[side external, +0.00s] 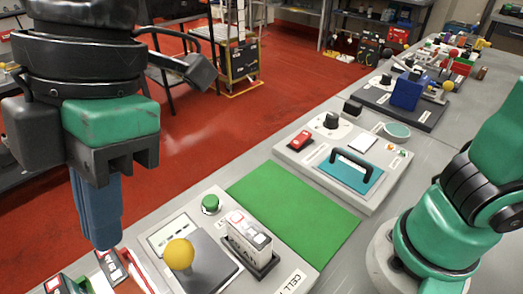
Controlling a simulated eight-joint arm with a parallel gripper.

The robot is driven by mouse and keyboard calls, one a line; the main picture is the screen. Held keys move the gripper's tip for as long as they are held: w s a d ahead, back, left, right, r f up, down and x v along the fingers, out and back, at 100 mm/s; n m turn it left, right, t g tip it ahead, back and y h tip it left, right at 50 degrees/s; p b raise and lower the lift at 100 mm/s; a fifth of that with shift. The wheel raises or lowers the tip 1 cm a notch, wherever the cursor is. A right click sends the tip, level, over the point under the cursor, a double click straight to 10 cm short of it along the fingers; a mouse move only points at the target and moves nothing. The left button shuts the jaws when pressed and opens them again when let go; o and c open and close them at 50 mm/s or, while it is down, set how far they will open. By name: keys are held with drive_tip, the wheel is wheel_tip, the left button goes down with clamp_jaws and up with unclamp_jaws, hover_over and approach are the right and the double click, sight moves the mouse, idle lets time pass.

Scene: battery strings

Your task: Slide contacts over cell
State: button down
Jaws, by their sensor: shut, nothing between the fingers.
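My gripper (104,240) hangs at the left with its blue fingers pointing down and closed together, nothing visible between them. A whitish block that looks like the cell (248,238) stands upright in a dark holder on a light panel (292,283), whose partly cut-off label begins with "CELL". To its left is a dark plate (215,262) with a yellow ball knob (179,254). This may be the sliding contacts part, but the contacts themselves cannot be made out. The fingertips are left of the knob and apart from it. The block's top looks uncovered.
A green button (210,204) sits behind the plate. Red and white items (112,266) lie under the gripper, partly cut off. A green mat (293,217) is clear. Beyond it stands a panel with a teal plate and black handle (352,168).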

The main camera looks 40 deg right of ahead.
wheel_tip(320, 180, down, 9)
drive_tip(key=d, duration=0.1)
drive_tip(key=shift+r, duration=0.2)
drive_tip(key=shift+w, duration=0.1)
hover_over(216, 251)
idle(0.6)
